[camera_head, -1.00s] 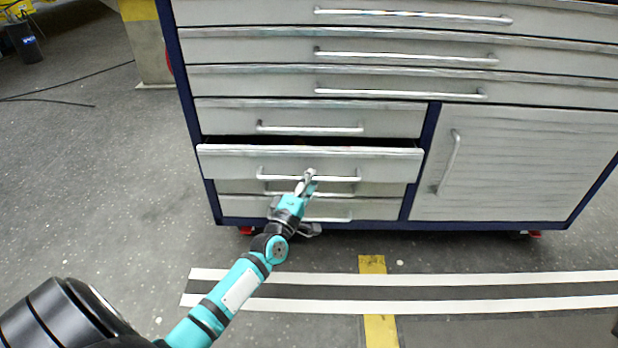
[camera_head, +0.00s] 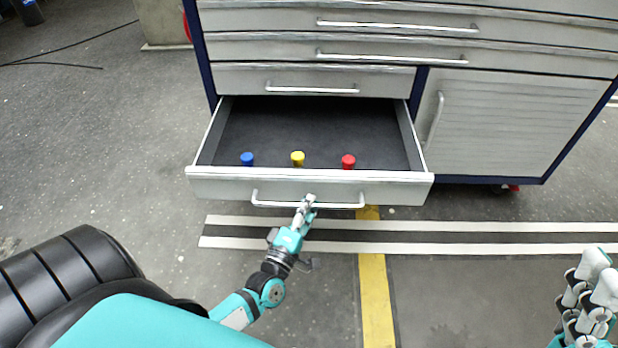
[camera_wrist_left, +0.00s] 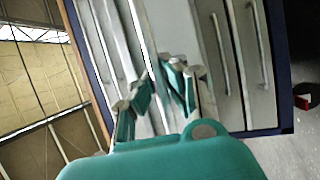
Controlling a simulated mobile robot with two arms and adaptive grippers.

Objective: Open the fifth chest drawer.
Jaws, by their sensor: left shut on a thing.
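The fifth drawer (camera_head: 215,186) of the grey chest is pulled well out, and its dark inside shows in the head view. Its silver bar handle (camera_head: 275,204) runs along the front. In the left wrist view my left gripper's fingers (camera_wrist_left: 160,95) show close to the chest front; the handle is hard to make out there. My right gripper (camera_head: 598,290) is at the lower right, away from the chest, and its finger gap is not clear.
Blue (camera_head: 247,159), yellow (camera_head: 297,158) and red (camera_head: 348,161) round-topped items stand inside the drawer near its front. A cabinet door (camera_head: 500,125) to the right is closed. The drawer above (camera_head: 235,80) is shut. Floor in front is clear, with striped markings (camera_head: 450,247).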

